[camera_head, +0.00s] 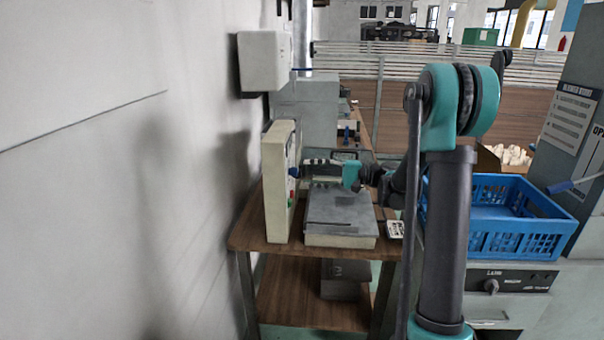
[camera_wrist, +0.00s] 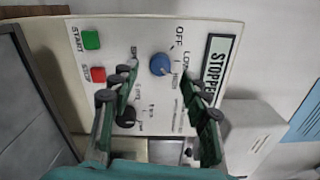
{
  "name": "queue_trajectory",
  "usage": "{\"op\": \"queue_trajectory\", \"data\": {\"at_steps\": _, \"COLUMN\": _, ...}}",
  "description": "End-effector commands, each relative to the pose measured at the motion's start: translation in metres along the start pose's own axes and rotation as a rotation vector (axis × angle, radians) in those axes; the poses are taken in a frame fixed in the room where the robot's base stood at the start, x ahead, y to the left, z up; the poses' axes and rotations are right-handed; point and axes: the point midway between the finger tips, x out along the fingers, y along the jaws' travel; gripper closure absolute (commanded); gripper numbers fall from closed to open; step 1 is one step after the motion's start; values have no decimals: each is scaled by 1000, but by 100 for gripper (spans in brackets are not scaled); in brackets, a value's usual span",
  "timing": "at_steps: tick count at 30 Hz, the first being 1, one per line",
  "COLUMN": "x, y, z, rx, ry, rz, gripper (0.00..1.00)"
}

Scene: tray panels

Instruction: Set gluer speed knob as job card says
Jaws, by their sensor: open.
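A cream control panel (camera_head: 278,190) stands upright at the left of a wooden table. In the wrist view its face (camera_wrist: 150,32) carries a blue knob (camera_wrist: 161,64) with OFF, LOW and HIGH marked around it. A black knob (camera_wrist: 125,117) sits lower, with small lettering too blurred to read. My gripper (camera_wrist: 163,72) is open, with its fingers on either side of the blue knob in the picture; I cannot tell whether they touch it. In the head view my gripper (camera_head: 305,167) points left at the panel. A small white printed card (camera_head: 395,229) lies at the table's right edge, unreadable.
A blue crate (camera_head: 515,240) is at right. The wall is close at left.

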Motion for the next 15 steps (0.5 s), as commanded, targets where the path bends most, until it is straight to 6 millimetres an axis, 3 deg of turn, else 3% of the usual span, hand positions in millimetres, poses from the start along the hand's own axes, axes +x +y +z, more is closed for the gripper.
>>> {"op": "queue_trajectory", "data": {"at_steps": 6, "x": -46, "y": 0, "z": -1, "rx": 0, "ry": 5, "rz": -1, "gripper": 54}}
{"op": "queue_trajectory", "data": {"at_steps": 15, "x": -79, "y": 0, "z": -1, "rx": 0, "ry": 2, "rz": 0, "gripper": 54}}
